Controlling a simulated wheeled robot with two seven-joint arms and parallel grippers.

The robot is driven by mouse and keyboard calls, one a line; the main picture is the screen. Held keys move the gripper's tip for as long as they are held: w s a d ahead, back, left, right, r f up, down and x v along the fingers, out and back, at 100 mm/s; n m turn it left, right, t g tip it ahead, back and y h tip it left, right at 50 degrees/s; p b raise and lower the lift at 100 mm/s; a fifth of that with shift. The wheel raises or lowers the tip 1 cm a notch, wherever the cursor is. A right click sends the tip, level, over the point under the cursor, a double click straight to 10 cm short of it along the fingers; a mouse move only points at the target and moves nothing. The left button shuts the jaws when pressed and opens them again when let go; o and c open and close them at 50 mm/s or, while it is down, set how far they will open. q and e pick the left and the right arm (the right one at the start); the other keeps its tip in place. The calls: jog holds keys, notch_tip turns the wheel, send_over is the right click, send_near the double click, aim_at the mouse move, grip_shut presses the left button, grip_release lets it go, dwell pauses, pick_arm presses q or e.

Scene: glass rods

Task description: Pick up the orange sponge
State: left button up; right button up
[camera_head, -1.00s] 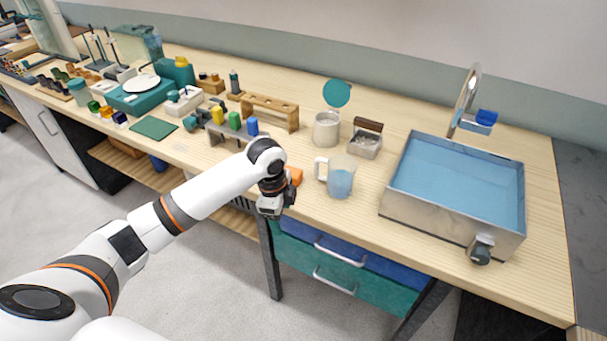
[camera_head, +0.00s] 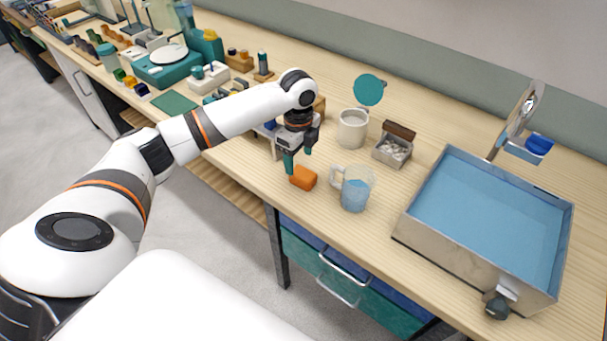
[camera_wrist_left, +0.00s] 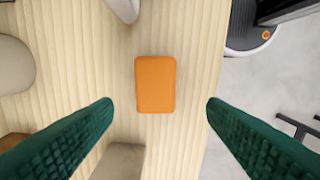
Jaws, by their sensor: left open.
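The orange sponge (camera_head: 303,177) lies flat on the wooden bench near its front edge, just left of the clear beaker of blue liquid. It also shows whole in the left wrist view (camera_wrist_left: 156,84), a rounded orange block ahead of and between the fingers. My left gripper (camera_head: 299,162) is open above the bench, pointing down beside and slightly behind the sponge, with nothing between its green fingers. In the left wrist view the fingers (camera_wrist_left: 160,102) stand wide apart, one on each side of the sponge, not touching it. My right gripper is not in view.
A clear beaker with a handle (camera_head: 352,188) stands close to the right of the sponge. Behind are a pale mug (camera_head: 352,129) and a small box (camera_head: 393,150). A metal sink (camera_head: 445,225) fills the right. The bench front beside the sponge is bare.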

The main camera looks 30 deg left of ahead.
aim_at(300, 172)
pick_arm(q)
jog(key=shift+f, duration=0.5)
jog(key=shift+w+f, duration=0.1)
jog(key=shift+f, duration=0.2)
jog(key=shift+w+f, duration=0.1)
jog(key=shift+f, duration=0.25)
notch_tip(300, 172, down, 4)
jog(key=shift+r+p, duration=0.2)
jog(key=shift+p, duration=0.5)
jog(key=shift+f, duration=0.5)
jog(key=c, duration=1)
jog(key=shift+r, duration=0.25)
jog(key=shift+c, duration=0.2)
notch_tip(300, 172, up, 10)
jog(key=shift+f+b, duration=0.15)
jog(key=shift+b, duration=0.55)
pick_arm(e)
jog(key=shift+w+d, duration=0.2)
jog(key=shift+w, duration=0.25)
